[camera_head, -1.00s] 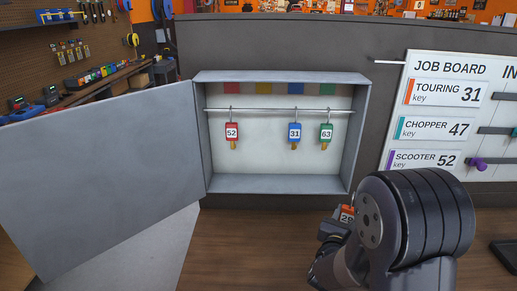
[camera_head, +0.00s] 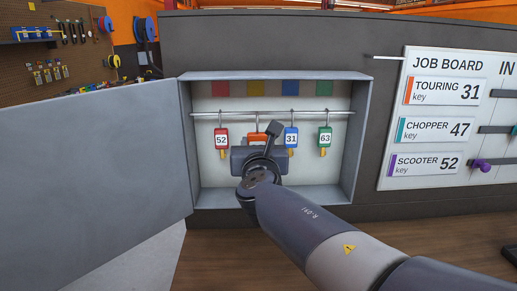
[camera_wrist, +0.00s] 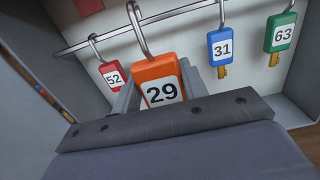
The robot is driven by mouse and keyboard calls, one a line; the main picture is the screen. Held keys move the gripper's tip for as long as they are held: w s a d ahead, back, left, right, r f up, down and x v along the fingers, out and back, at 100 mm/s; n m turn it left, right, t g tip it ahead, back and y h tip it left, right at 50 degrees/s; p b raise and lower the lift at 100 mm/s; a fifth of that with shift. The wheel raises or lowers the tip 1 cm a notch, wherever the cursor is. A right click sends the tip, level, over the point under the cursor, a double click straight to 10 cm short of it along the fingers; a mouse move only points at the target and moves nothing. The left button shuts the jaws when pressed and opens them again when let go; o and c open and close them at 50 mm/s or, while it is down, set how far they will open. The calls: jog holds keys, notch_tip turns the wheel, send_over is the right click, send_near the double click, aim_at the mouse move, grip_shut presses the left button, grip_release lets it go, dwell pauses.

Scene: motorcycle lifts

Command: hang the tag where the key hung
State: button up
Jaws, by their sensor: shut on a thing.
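My gripper (camera_head: 258,150) is shut on the orange tag (camera_head: 258,138), numbered 29 in the wrist view (camera_wrist: 158,82). The tag is upright with its metal hook on top, inside the open grey cabinet (camera_head: 273,198). My wrist hides the tag's lower part in the head view.
A green key tag 63 (camera_head: 325,138) hangs at the right on the rail. The cabinet door (camera_head: 95,180) stands open at the left. The job board (camera_head: 440,130) with pegs is at the right, and a thin rod (camera_head: 388,58) juts out beside it.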

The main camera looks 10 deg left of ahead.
jog(key=shift+p+x, duration=0.8)
jog(key=shift+x, duration=2.9)
jog(key=shift+w+f+b, duration=0.45)
jog(key=shift+f+b, duration=0.1)
jog(key=shift+f, duration=0.05)
jog(key=o, duration=1)
jog(key=b+v, duration=0.2)
jog(key=v, duration=0.8)
jog(key=shift+s, duration=0.4)
